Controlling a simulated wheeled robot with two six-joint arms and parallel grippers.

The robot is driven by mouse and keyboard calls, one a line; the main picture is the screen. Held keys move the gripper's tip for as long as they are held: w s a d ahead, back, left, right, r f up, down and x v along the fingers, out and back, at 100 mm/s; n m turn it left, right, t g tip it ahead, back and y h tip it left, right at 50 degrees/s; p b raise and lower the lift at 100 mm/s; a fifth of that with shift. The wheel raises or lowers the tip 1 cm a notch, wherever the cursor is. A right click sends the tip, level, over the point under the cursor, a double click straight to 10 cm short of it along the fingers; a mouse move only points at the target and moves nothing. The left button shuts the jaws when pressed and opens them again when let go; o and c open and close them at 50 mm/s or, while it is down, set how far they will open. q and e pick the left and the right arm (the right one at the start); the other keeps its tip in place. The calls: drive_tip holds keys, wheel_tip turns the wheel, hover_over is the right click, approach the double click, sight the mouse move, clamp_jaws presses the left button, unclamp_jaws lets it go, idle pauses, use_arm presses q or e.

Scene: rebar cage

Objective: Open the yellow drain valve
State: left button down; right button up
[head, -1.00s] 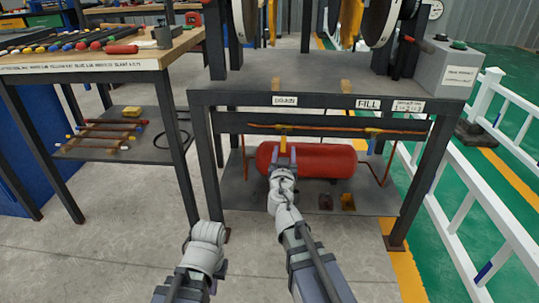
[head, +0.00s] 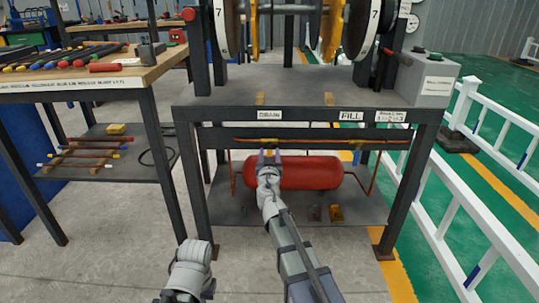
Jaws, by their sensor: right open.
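A small yellow drain valve handle (head: 268,143) shows on the copper pipe below the DRAIN label (head: 269,115), just above the red tank (head: 312,172). My right gripper (head: 269,155) is open, with its fingertips pointing up just below the valve, in front of the tank's left end. I cannot tell whether the fingers touch the handle. A second valve with a blue handle (head: 357,154) hangs below the FILL label (head: 352,115). My left arm is low at the bottom left, and its fingers are not clearly visible.
The steel stand (head: 300,82) has a front beam above my right gripper and legs at both sides. A workbench (head: 75,85) stands at left, and a white railing (head: 465,215) runs along the right.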

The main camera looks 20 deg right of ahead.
clamp_jaws()
idle(0.4)
idle(1.0)
